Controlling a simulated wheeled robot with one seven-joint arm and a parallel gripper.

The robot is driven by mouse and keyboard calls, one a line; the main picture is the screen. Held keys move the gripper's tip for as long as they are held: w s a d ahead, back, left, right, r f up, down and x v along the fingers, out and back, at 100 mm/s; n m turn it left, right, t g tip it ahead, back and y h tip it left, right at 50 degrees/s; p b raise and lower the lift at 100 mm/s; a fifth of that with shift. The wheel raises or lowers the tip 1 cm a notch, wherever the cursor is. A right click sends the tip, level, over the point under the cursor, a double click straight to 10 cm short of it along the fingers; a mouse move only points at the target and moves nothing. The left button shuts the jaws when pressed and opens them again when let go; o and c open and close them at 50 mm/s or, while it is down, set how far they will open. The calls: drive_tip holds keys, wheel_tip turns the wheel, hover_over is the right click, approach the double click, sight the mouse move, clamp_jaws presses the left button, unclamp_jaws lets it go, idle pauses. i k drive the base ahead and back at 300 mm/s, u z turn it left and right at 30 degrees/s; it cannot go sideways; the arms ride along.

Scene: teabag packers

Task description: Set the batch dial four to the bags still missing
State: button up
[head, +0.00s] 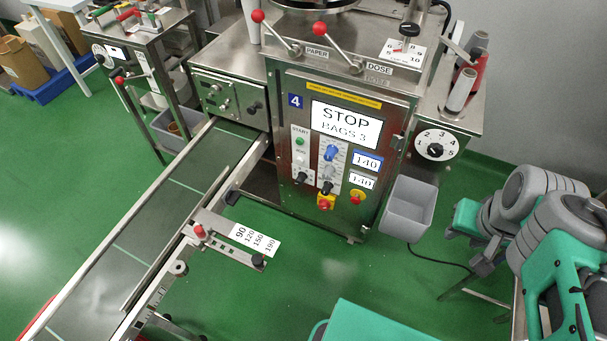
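Machine 4, a steel packer with a blue "4" plate (295,100), stands in the middle. Its screen (345,123) reads "STOP" and "BAGS 3". A round white dial (435,149) with a black knob and numbers including 3, 4 and 5 is on its right side. Its pointer is too small to read. A blue knob (332,152) with a scale sits on the front panel. No readable label shows which one is the batch dial. My green and grey arm shows at the lower right, apart from the machine; I cannot make out gripper fingers.
Two red-ball levers (319,28) marked PAPER and DOSE stand on top. A grey bin (409,207) hangs at the front right. A long conveyor (150,235) runs to the lower left, with a 90–190 scale plate (254,239). Green floor in front is mostly free.

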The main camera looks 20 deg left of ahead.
sight(298, 181)
drive_tip(key=u, duration=0.95)
